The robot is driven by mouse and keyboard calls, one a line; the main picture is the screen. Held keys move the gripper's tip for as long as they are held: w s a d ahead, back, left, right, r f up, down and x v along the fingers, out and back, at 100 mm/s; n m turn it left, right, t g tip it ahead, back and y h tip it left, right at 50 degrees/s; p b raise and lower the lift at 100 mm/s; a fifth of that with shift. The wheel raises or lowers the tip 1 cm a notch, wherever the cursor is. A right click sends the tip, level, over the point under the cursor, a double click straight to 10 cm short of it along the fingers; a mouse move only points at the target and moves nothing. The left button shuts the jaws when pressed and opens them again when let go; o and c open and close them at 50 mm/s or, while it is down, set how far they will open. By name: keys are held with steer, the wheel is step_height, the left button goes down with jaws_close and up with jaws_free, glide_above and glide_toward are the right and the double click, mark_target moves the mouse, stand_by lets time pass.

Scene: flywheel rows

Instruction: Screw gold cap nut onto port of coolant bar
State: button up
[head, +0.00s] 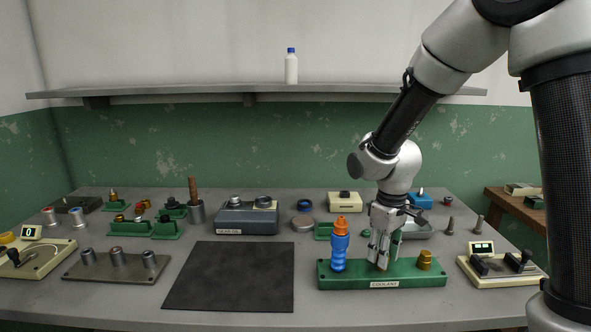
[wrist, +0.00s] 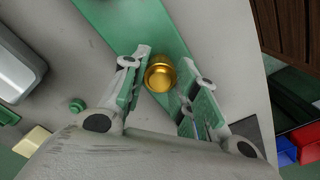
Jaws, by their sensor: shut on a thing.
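The green coolant bar (head: 345,280), with its COOLANT label, lies near the front right of the bench. My gripper (head: 380,260) points down over the middle of the bar. In the wrist view, my gripper (wrist: 167,72) is shut on a gold cap nut (wrist: 160,73), which sits between the fingertips above the green bar (wrist: 112,28). The fingers hide this nut in the head view. I cannot tell whether it touches a port. Another gold piece (head: 425,260) stands upright on the bar's right end. A blue ribbed piece with an orange top (head: 340,245) stands on its left end.
A dark mat (head: 230,275) lies left of the bar. A cream box with a lit display (head: 490,265) stands to the right. A grey tray (head: 418,230) is behind my gripper. Grey and green fixtures fill the back left. The bench front edge is close.

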steer(key=m, duration=0.4)
steer(key=shift+m, duration=0.4)
steer(key=shift+m, duration=0.9)
steer(key=m, duration=0.3)
steer(key=shift+m, duration=0.3)
steer(key=m, duration=0.2)
steer(key=shift+m, duration=1.3)
